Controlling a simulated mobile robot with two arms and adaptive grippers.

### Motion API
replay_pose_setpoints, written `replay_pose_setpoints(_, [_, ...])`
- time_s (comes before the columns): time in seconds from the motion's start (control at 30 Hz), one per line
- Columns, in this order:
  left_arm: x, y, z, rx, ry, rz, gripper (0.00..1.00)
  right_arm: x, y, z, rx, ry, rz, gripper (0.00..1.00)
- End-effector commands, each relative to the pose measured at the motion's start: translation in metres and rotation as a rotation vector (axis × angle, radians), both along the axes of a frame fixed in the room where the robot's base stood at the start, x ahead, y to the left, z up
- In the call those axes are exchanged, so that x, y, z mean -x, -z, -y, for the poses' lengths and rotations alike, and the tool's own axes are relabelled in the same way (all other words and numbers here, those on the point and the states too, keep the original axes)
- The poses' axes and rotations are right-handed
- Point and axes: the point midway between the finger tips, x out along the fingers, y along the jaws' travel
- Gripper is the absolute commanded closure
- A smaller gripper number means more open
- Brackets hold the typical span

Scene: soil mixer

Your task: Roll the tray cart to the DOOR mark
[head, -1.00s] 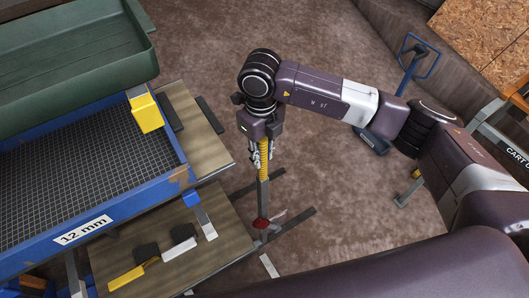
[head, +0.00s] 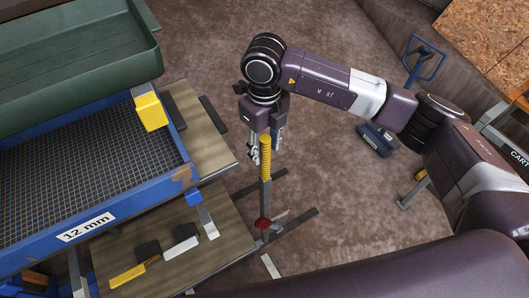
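My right gripper (head: 265,150) points down in the head view, with its fingers on both sides of a yellow ribbed grip (head: 265,168). The fingers look shut on that grip. The grip tops an upright grey post with a red part (head: 263,224) low down, above dark bars near the floor. I cannot tell whether this post belongs to the tray cart. A deep green tray (head: 75,75) stands at the upper left. No DOOR mark is readable. My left gripper is out of view.
A blue-framed mesh sieve labelled 12 mm (head: 86,226) and wooden boards (head: 205,155) fill the left. A blue-handled tool (head: 425,58) stands at the upper right, near a partly cut-off CART sign (head: 519,158). Brown floor (head: 345,205) lies open between them.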

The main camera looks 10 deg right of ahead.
Motion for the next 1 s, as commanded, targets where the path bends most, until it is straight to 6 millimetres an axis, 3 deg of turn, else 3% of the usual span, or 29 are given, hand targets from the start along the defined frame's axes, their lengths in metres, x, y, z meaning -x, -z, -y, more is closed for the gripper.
replay_pose_setpoints(0.2, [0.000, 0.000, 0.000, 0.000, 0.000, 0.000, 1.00, -0.001, -0.050, 0.000, -0.001, -0.001, 0.006, 0.62])
replay_pose_setpoints(0.4, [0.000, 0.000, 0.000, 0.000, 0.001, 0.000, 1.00, -0.001, -0.080, 0.000, 0.000, 0.001, 0.004, 0.62])
replay_pose_setpoints(0.6, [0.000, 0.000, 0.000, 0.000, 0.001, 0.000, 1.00, 0.000, -0.090, 0.000, 0.000, 0.001, 0.001, 0.62])
replay_pose_setpoints(1.0, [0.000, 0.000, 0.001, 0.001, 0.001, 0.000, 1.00, 0.000, -0.090, 0.000, -0.001, 0.000, 0.001, 0.62])
